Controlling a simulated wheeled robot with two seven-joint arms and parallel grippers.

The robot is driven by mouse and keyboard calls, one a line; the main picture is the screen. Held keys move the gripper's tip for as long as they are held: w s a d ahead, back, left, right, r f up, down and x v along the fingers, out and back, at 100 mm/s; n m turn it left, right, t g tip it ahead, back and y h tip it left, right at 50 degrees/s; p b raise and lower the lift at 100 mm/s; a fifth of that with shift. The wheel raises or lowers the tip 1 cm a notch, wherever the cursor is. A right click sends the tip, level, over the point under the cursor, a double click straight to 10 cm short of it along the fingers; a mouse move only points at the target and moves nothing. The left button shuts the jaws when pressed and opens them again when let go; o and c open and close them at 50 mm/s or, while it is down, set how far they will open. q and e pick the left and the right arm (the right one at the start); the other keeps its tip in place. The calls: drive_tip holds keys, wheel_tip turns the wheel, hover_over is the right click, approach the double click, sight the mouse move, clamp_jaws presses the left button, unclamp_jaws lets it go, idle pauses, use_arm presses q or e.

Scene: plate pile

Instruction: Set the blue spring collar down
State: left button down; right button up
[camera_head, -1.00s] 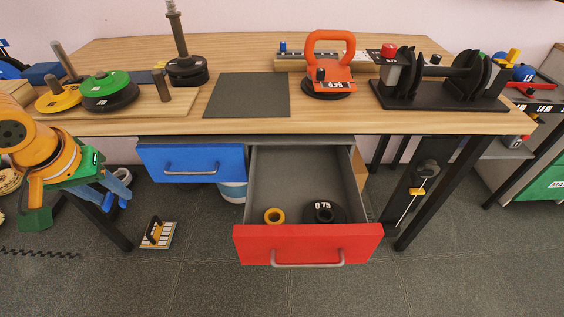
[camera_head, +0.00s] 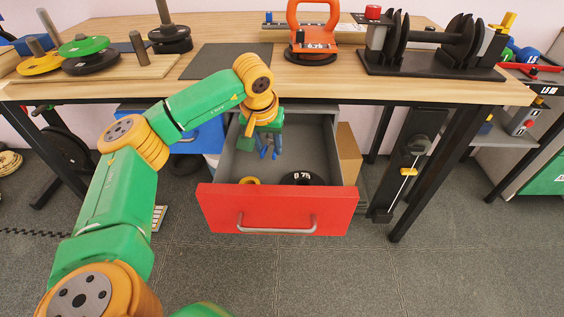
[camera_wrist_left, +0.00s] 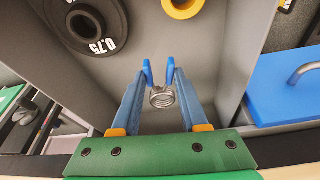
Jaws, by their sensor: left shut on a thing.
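My left gripper (camera_head: 270,150) reaches down into the open red drawer (camera_head: 277,209). In the left wrist view my left gripper (camera_wrist_left: 160,85) is shut on the blue spring collar (camera_wrist_left: 161,98). The collar shows as a silver wire coil between the fingers, with blue ends near the fingertips. It is over the grey drawer floor (camera_wrist_left: 205,75); I cannot tell whether it touches the floor. In the head view the collar is too small to tell from the fingers. My right gripper is not in view.
The drawer holds a black 0.75 plate (camera_head: 302,178) and a yellow ring (camera_head: 249,181), both nearer its front. A blue drawer (camera_head: 190,145) is on the left.

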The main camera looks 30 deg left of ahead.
sight(280, 168)
use_arm(q)
drive_tip(key=w+f, duration=0.1)
drive_tip(key=w+d+f, duration=0.1)
drive_tip(key=f, duration=0.1)
drive_tip(key=shift+w+d+f, duration=0.1)
drive_tip(key=shift+d+f, duration=0.05)
wheel_tip(280, 168, down, 3)
drive_tip(key=shift+r+b, duration=0.1)
drive_tip(key=shift+b, duration=0.35)
